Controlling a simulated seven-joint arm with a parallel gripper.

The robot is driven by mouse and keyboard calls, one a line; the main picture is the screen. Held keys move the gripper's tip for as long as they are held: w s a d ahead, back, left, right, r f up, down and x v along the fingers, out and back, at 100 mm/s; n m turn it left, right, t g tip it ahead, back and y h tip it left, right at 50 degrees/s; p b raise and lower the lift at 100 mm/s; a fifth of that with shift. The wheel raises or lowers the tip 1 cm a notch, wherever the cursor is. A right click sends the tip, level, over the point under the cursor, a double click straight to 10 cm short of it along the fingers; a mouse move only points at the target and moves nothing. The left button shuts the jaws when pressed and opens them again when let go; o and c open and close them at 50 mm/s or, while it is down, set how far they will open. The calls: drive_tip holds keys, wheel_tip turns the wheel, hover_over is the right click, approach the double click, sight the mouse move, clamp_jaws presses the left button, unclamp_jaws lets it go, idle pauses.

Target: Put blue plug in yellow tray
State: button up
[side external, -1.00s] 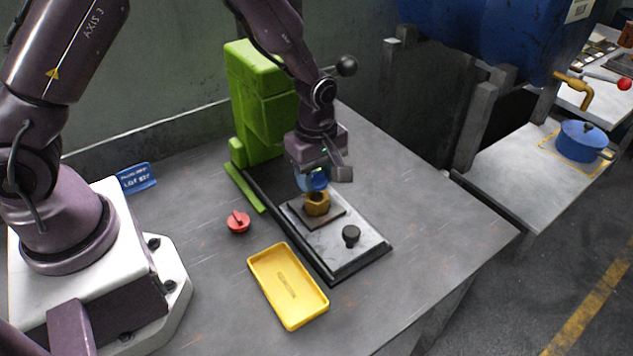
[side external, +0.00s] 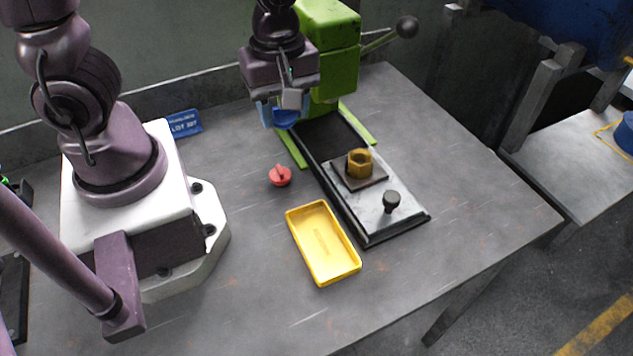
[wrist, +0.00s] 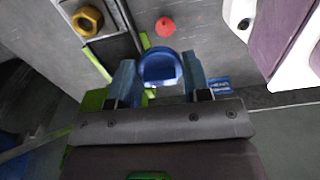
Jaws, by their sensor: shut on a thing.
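My gripper (side external: 279,115) is shut on the blue plug (side external: 286,121) and holds it in the air near the green press, behind the red knobbed piece. In the wrist view the round blue plug (wrist: 160,67) sits between the two blue-grey fingers of my gripper (wrist: 158,75). The yellow tray (side external: 297,237) lies empty on the table, in front of the plug and well apart from it. The fingers partly hide the plug in the side view.
A red knobbed piece (side external: 280,175) lies between plug and tray. A brass hex nut (side external: 360,163) sits on the press's plate, with a black knob (side external: 391,201) beside it. The green press (side external: 338,50) stands close at the gripper's right. The table's front is clear.

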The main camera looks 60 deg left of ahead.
drive_tip(key=d+f+m, duration=0.5)
drive_tip(key=f, duration=0.1)
drive_tip(key=m, duration=0.8)
hover_over(320, 240)
wheel_tip(320, 240, down, 4)
drive_tip(key=shift+f, duration=3.95)
drive_tip(key=o, duration=1)
drive_tip(key=shift+f, duration=0.1)
drive_tip(key=shift+c, duration=0.2)
